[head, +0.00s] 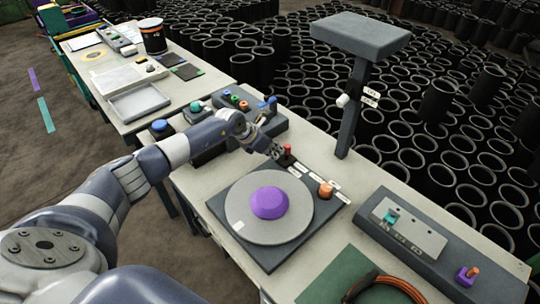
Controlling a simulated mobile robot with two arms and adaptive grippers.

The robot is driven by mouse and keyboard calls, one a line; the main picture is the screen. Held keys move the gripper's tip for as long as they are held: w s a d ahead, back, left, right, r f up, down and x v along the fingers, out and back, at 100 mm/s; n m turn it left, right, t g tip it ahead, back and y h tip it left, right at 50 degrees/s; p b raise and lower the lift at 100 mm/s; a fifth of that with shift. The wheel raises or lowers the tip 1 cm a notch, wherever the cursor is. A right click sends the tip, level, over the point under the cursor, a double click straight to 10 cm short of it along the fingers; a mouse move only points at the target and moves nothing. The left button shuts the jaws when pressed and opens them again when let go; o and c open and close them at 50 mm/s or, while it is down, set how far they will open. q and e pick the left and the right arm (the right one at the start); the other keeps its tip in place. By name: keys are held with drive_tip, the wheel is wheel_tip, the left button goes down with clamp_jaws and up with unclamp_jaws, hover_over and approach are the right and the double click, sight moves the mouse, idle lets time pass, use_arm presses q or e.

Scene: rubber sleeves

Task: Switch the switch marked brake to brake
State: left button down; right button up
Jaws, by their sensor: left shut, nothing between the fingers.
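No label is legible, so I cannot tell which switch is marked brake. A red switch (288,151) stands on the dark base plate (222,210), with small white labels beside it. My left gripper (276,153) is shut and empty, just left of the red switch; I cannot tell if they touch. An orange knob (326,190) is on the same plate, near more labels. A white knob (343,100) sits on the dark post, with two labels beside it. A teal switch (391,215) is on the grey panel at right. My right gripper is not in view.
A turntable (240,205) with a purple block (269,202) fills the plate's middle. The post (355,115) carries a wide grey top. A button box (235,105) stands behind my arm. A green mat (335,285) with an orange cable lies in front. Black sleeves crowd behind.

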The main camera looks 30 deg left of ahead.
use_arm(q)
drive_tip(key=shift+w+d+r+g+y+b, duration=0.2)
drive_tip(key=shift+w+g+y+b, duration=0.3)
drive_tip(key=shift+g, duration=0.3)
drive_tip(key=shift+w, duration=0.1)
drive_tip(key=shift+r+p, duration=0.7)
drive_tip(key=shift+r, duration=0.15)
